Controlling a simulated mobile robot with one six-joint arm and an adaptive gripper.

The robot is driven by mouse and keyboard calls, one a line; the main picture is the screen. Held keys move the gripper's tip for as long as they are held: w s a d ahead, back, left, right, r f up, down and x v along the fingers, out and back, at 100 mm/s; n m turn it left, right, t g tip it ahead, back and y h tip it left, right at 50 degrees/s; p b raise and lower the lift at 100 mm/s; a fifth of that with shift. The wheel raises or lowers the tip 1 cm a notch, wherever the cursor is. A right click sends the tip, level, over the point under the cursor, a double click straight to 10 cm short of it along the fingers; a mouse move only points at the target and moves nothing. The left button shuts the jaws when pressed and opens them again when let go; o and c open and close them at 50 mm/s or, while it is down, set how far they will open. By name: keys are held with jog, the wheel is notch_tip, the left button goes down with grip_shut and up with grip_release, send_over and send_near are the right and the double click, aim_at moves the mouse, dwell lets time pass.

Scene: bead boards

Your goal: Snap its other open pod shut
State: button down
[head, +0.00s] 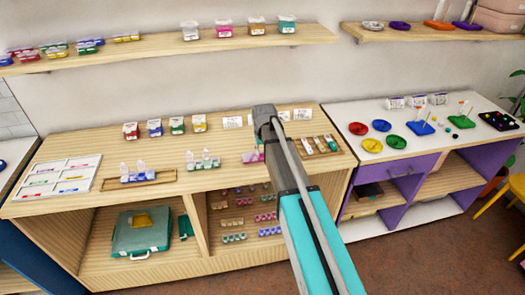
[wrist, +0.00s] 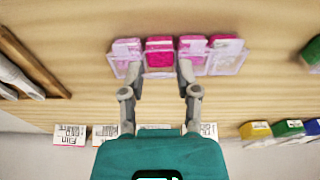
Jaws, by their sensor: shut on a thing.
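A pink pod strip (wrist: 193,50) runs across the upper middle of the wrist view, its pods holding magenta contents. The clear lid at the left end (wrist: 123,68) and the one at the right end (wrist: 230,64) stick out toward my gripper. My gripper (wrist: 161,74) has its fingers on both sides of the second pod from the left (wrist: 159,52), closed on it; the exact contact is hard to see. In the head view the pink strip (head: 251,157) shows beside my arm, which hides part of it and the gripper.
The strip rests on the wooden counter (head: 220,180). A wooden tray with pale strips (head: 320,146) lies to its right in the head view, a clear-lidded strip (head: 204,161) to its left. White labelled boxes (wrist: 69,135) and coloured jars (wrist: 288,129) stand along the back.

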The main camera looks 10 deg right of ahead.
jog(key=shift+c, duration=1.5)
grip_release()
jog(key=shift+w, duration=0.15)
jog(key=shift+w+r+g+p, duration=0.15)
jog(key=shift+g+p, duration=0.15)
jog(key=shift+g, duration=0.3)
notch_tip(320, 180, up, 2)
jog(key=shift+r+p, duration=0.15)
jog(key=shift+p, duration=0.95)
notch_tip(320, 180, up, 12)
jog(key=p, duration=1.1)
jog(key=shift+s+p, duration=0.2)
jog(key=shift+p, duration=0.2)
jog(key=shift+s, duration=0.1)
